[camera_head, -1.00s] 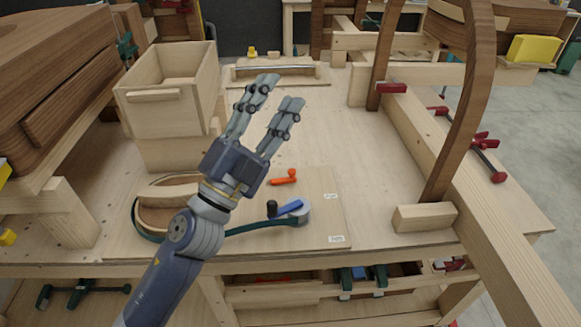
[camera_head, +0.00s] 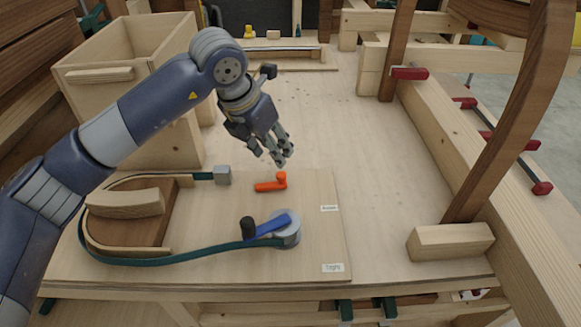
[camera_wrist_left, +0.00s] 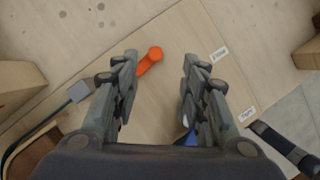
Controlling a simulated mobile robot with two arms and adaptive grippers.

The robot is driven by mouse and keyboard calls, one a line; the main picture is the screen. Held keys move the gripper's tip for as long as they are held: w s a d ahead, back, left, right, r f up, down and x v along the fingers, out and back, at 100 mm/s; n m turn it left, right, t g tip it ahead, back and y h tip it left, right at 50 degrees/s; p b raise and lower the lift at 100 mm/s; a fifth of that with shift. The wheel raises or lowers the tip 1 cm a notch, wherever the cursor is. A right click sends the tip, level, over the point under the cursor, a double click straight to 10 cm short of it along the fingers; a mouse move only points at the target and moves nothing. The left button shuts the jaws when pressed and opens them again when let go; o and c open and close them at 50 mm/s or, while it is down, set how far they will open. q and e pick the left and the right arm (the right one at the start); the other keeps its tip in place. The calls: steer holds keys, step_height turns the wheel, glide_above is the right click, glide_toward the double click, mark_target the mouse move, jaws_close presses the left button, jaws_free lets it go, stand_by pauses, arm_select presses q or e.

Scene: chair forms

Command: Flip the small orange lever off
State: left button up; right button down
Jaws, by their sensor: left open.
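The small orange lever (camera_head: 271,184) lies on the wooden board (camera_head: 320,240), its handle pointing left from a round knob at its right end. In the left wrist view the orange lever (camera_wrist_left: 150,60) shows ahead of the fingers, nearer the left finger, which partly hides its handle. My left gripper (camera_head: 282,158) is open and empty, pointing down just above and behind the lever in the head view. It also shows in the left wrist view (camera_wrist_left: 158,85) with its fingers apart. My right gripper is in neither view.
A blue lever (camera_head: 268,226) with a black knob on a grey disc stands nearer the front, joined to a green strap (camera_head: 170,259) around curved wooden forms (camera_head: 130,220). A wooden box (camera_head: 130,100) stands at left. A chair frame (camera_head: 450,240) stands at right. The bench middle is clear.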

arm_select(q)
steer(key=p, duration=0.2)
glide_above(281, 174)
steer(key=s+a, duration=0.1)
steer(key=s, duration=0.1)
step_height(281, 174, down, 5)
steer(key=x, duration=0.3)
steer(key=shift+w+a+p, duration=0.15)
steer(key=shift+a+p, duration=0.1)
steer(key=shift+p, duration=0.1)
steer(key=shift+x, duration=0.8)
steer(key=shift+c, duration=0.2)
jaws_close()
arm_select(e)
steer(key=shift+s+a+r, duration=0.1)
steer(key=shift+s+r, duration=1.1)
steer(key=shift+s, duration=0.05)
